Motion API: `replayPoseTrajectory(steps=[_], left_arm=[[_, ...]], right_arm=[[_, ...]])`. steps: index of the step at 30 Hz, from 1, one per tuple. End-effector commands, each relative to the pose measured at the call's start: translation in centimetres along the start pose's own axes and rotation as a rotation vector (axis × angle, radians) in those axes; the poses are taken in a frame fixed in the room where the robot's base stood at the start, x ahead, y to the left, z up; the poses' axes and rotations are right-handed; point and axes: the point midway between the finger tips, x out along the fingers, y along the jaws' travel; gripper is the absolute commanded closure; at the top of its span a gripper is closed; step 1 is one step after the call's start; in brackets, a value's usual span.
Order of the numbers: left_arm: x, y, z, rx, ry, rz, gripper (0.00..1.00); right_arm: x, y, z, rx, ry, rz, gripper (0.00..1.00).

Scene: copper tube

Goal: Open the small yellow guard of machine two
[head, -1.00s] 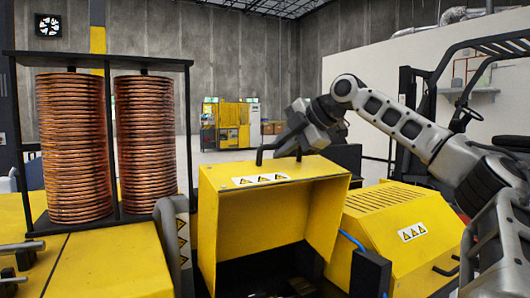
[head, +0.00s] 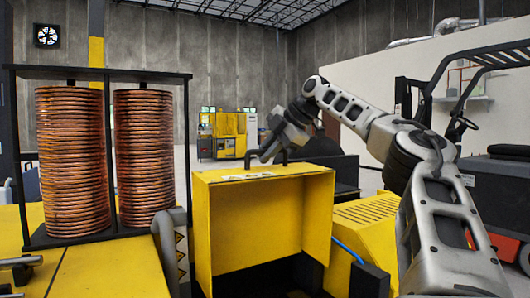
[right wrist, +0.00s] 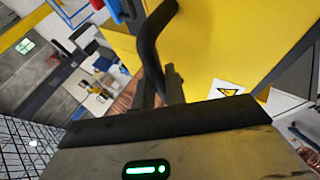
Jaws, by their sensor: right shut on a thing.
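The small yellow guard (head: 258,222) is a box-like cover in the middle of the head view. It is raised, with its hollow inside facing me and a dark opening under it. Warning labels lie along its top. A black bent handle (head: 279,157) stands on its top edge. My right gripper (head: 268,150) is shut on this handle. In the right wrist view the handle (right wrist: 155,45) runs down to the gripper fingers (right wrist: 165,88), with the guard's yellow face (right wrist: 225,45) beside it. My left gripper is not in view.
Two copper tube coils (head: 73,160) stand in a black rack (head: 110,75) at left. A vented yellow cover (head: 368,215) lies right of the guard, partly behind my right arm. A forklift (head: 480,140) stands at the far right. Another yellow machine (head: 228,133) is in the back.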

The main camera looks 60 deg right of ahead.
Motion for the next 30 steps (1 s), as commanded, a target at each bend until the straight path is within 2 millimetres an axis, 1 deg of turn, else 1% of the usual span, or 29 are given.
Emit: replayPoseTrajectory(steps=[5,6,8,9,16,19,23,29,30], left_arm=[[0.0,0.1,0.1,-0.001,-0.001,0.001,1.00],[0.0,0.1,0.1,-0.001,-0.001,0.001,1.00],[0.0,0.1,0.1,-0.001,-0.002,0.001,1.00],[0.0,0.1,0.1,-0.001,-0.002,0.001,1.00],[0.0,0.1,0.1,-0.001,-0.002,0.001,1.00],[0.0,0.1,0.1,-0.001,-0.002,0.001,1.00],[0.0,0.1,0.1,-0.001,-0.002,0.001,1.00],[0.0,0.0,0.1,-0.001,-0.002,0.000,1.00],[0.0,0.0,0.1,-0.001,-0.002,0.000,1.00]], right_arm=[[0.2,-0.2,0.1,-0.002,-0.003,-0.007,1.00],[0.2,-0.2,0.1,-0.002,-0.003,-0.008,0.85],[0.2,-0.2,0.1,-0.001,-0.003,-0.007,0.68],[0.2,-0.2,0.1,-0.001,-0.003,-0.007,0.66],[0.1,-0.2,0.1,0.000,-0.002,-0.006,0.66],[-0.5,-0.1,0.1,0.000,-0.002,-0.003,0.66],[-2.5,0.0,0.1,0.001,-0.001,0.001,0.66],[-7.4,0.1,0.0,0.001,-0.003,0.003,0.66],[-8.4,0.1,0.0,0.000,-0.003,0.005,0.66]])
